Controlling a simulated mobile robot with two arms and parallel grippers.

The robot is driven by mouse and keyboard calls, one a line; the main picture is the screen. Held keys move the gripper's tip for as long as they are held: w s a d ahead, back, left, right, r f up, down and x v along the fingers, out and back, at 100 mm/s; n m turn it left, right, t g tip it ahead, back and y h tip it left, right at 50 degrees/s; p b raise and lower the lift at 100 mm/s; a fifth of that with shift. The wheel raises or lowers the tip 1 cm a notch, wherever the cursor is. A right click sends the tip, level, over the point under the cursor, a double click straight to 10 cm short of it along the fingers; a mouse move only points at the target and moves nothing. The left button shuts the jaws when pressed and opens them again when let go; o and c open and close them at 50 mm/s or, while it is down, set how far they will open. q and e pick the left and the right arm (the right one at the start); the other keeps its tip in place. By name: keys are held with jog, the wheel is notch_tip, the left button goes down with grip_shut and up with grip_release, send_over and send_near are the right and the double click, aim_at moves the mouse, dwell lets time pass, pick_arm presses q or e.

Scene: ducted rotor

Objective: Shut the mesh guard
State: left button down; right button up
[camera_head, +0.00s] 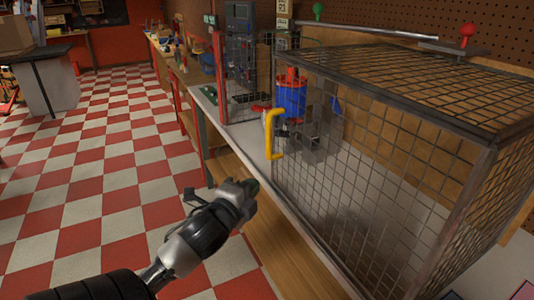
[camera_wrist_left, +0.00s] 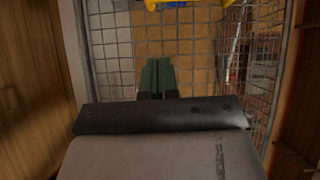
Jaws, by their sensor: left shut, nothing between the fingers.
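The mesh guard (camera_head: 350,170) is a dark wire-grid cage on the long bench at the right. A yellow handle (camera_head: 273,133) stands upright at the left edge of its front mesh panel. A gap shows between this edge and a red-framed mesh panel farther back. My left gripper (camera_head: 251,187) is in front of the bench, below and a little left of the handle, apart from it. In the left wrist view its green fingers (camera_wrist_left: 157,78) are together and empty, with mesh ahead and part of the yellow handle (camera_wrist_left: 180,4) at the top edge. My right gripper does not show.
A blue cylinder with a red top (camera_head: 291,96) stands behind the mesh. The red-framed panel (camera_head: 222,75) stands farther along the bench. A metal bar (camera_head: 350,28) and a red knob (camera_head: 467,32) are above the cage. The checkered floor (camera_head: 100,180) at left is clear.

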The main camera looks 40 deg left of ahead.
pick_arm(q)
jog(key=r, duration=0.1)
jog(key=p, duration=0.2)
send_near(268, 155)
jog(key=w+d+r, duration=0.2)
jog(key=w+d, duration=0.1)
jog(key=w, duration=0.2)
jog(key=w+a, duration=0.2)
jog(key=a, duration=0.1)
jog(key=shift+w+f, duration=0.1)
jog(key=shift+f, duration=0.1)
jog(key=shift+w+a+p, duration=0.2)
jog(key=shift+a+p, duration=0.1)
jog(key=shift+a, duration=0.1)
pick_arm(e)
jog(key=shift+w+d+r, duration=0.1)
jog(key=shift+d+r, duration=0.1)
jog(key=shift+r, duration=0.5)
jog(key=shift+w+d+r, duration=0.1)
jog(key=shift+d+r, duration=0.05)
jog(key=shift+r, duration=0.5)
